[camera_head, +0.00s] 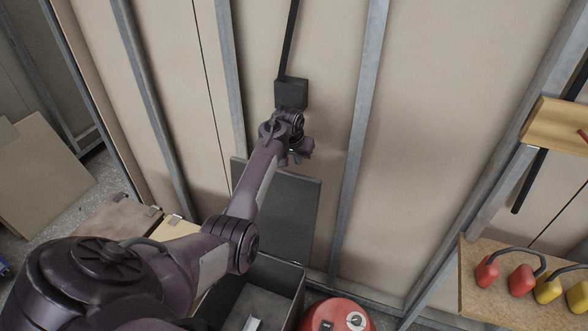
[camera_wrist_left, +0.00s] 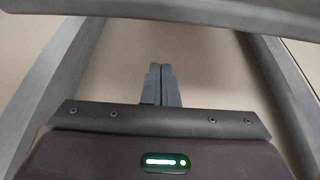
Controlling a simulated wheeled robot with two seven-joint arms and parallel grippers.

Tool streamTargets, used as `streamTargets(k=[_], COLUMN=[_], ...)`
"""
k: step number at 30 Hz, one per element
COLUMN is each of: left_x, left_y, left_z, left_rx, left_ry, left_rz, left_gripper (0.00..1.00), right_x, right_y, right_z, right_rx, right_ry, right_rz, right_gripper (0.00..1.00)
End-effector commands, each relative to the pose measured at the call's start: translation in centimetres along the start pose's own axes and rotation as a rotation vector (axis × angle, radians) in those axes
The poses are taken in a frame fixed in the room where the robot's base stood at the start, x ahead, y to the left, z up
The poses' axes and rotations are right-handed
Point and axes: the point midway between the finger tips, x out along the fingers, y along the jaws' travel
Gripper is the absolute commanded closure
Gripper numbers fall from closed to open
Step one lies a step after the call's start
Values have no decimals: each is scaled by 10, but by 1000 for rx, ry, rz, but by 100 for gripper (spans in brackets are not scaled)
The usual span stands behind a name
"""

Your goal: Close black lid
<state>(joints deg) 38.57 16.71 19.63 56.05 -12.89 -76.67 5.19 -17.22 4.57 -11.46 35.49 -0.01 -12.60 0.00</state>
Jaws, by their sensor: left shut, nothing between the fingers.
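A black lid (camera_head: 301,211) stands raised against the wall behind a dark open box (camera_head: 286,290). Part of the lid's left side is hidden by my left arm. My left gripper (camera_head: 296,156) is in front of the wall, close to the lid's top edge; I cannot tell whether they touch. In the left wrist view the fingers of my left gripper (camera_wrist_left: 160,86) are shut together with nothing between them. My right gripper is not in view.
A black wall box (camera_head: 291,93) with a cable sits just above my left gripper. Metal studs (camera_head: 360,130) flank it. A red round object (camera_head: 338,316) stands right of the open box. A wooden shelf (camera_head: 480,252) with red and yellow items is at right.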

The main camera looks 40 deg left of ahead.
Motion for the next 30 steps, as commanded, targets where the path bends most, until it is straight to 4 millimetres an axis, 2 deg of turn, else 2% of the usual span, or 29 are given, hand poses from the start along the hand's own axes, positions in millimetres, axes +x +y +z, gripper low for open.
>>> streamTargets(k=[8,10,18,30], left_x=[33,26,19,19], left_y=[-1,0,0,0], left_z=[1,8,31,39], left_rx=[0,1,1,1], left_ry=[-2,-1,-1,0], left_rz=[-1,-1,0,-1], left_gripper=[100,100,100,100], right_x=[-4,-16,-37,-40], right_y=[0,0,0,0], right_z=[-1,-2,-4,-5], right_rx=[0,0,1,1], right_ry=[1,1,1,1], right_rz=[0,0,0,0], right_gripper=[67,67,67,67])
